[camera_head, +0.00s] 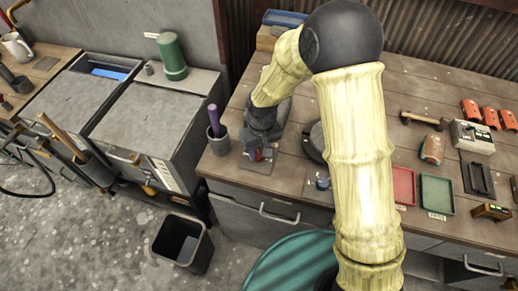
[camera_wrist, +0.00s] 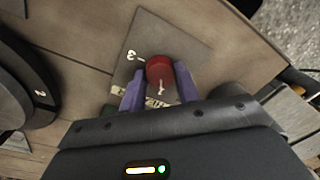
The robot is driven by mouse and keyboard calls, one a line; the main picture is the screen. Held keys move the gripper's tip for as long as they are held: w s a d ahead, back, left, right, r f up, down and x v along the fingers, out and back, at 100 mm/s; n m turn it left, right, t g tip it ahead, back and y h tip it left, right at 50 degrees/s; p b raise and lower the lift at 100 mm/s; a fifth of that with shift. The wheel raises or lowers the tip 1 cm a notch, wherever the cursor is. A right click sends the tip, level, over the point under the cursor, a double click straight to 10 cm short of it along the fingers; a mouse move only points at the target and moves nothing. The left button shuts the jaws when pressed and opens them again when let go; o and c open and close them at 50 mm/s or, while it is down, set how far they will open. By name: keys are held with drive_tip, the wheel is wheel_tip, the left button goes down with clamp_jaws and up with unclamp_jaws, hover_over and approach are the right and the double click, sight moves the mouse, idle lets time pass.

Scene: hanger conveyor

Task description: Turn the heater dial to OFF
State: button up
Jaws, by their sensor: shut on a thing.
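The red dial (camera_wrist: 159,69) sits on a grey square plate (camera_wrist: 178,38) on the wooden bench. In the wrist view, the purple fingers of my gripper (camera_wrist: 161,76) stand on both sides of the dial and are shut on it. A "3" with a tick shows on the plate beside the dial. More lettering lies under the fingers and is partly covered. A pale mark shows on the dial's near side. In the head view, my gripper (camera_head: 259,151) is down at the bench's left end, and the plate (camera_head: 256,166) shows beneath it. I cannot read the dial's setting there.
A dark round object (camera_wrist: 22,98) marked "2" is close to my gripper. A grey cup with a purple handle (camera_head: 217,139) stands left of it. Red (camera_head: 403,186) and green (camera_head: 437,194) trays lie to the right. A black bin (camera_head: 182,244) stands on the floor.

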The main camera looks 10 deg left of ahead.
sight(259, 151)
drive_tip(key=n+p, duration=0.1)
drive_tip(key=n, duration=0.5)
drive_tip(key=shift+a+r+p, duration=0.1)
drive_tip(key=shift+p, duration=0.2)
drive_tip(key=n+p, duration=0.1)
drive_tip(key=n, duration=0.5)
drive_tip(key=shift+p, duration=0.3)
drive_tip(key=o, duration=1)
drive_tip(key=shift+c, duration=0.2)
wheel_tip(259, 151, up, 17)
drive_tip(key=b, duration=0.1)
drive_tip(key=shift+w, duration=0.45)
drive_tip(key=shift+r, duration=0.1)
